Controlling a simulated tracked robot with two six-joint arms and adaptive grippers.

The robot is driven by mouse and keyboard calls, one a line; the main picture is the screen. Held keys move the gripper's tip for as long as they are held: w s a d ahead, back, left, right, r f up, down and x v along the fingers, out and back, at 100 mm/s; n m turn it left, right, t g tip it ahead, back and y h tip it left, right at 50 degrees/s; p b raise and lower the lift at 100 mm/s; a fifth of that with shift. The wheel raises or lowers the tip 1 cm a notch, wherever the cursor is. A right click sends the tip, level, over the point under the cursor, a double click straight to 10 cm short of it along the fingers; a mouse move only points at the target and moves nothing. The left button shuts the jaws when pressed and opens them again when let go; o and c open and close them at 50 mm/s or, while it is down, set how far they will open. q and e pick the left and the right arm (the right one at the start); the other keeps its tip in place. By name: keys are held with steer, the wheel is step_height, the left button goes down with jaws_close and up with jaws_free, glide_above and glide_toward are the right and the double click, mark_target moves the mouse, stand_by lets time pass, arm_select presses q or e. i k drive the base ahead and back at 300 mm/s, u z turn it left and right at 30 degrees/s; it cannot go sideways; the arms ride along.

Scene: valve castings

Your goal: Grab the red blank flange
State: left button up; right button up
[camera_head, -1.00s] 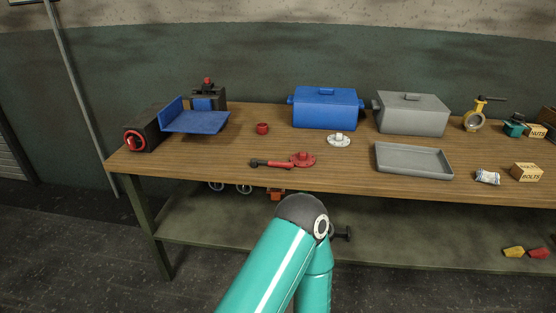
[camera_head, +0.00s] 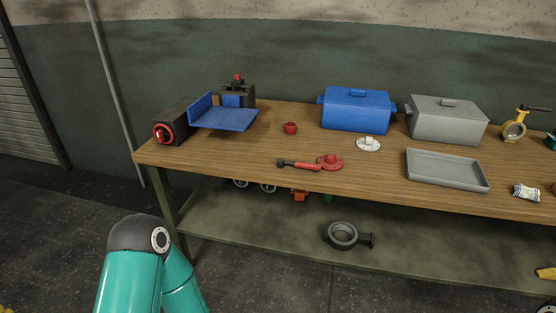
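The red blank flange (camera_head: 330,162) lies flat on the wooden workbench (camera_head: 215,160) near its front edge, a round red disc with a raised middle. A tool with a red handle and black head (camera_head: 298,165) lies just left of it, its handle end at or very close to the flange. A teal arm link of mine with a dark joint shows at the lower left, well short of the bench top. Neither gripper is in the picture.
A silver flange (camera_head: 368,144), red cup-like part (camera_head: 290,128), blue lidded box (camera_head: 357,109), grey lidded box (camera_head: 447,119) and grey tray (camera_head: 447,170) stand around it. A blue platform (camera_head: 224,118) is at left. A dark ring-shaped casting (camera_head: 343,236) lies on the lower shelf.

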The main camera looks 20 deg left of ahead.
mark_target(331, 162)
steer(key=u, duration=0.65)
steer(key=i, duration=1.2)
steer(key=z, duration=0.1)
